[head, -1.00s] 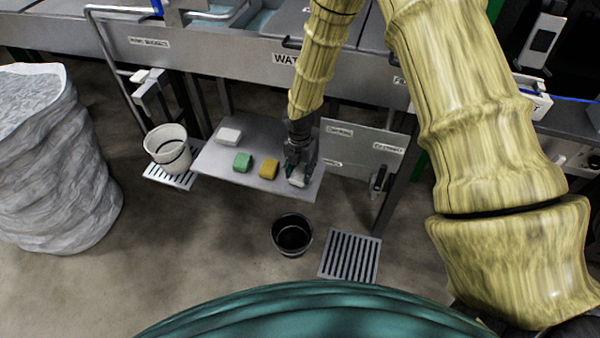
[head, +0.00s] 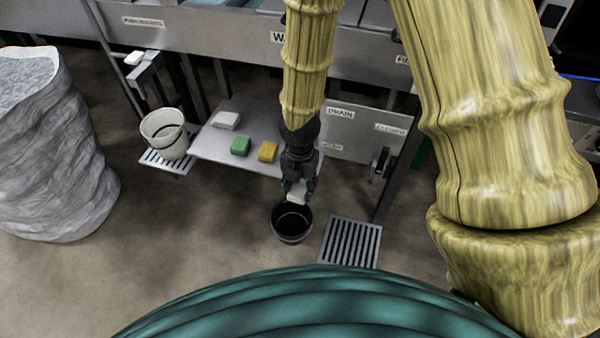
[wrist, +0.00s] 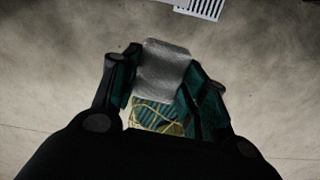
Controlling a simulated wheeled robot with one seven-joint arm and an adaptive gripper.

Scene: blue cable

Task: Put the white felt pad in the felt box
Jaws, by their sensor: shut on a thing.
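My gripper (head: 299,187) is shut on a white felt pad (head: 297,198). The pad hangs at the fingertips, over the far rim of a round black bucket (head: 291,232) in the head picture; its height above the bucket is hard to tell. In the wrist view my gripper (wrist: 162,85) has a dark finger on each side of the grey-white pad (wrist: 163,68). A green patch with yellow lines shows below the pad there. I cannot make out anything marked as the felt box.
A white bucket (head: 166,133) stands left. A floor grate (head: 350,243) lies right of the black bucket. A large wrapped sack (head: 50,150) stands far left.

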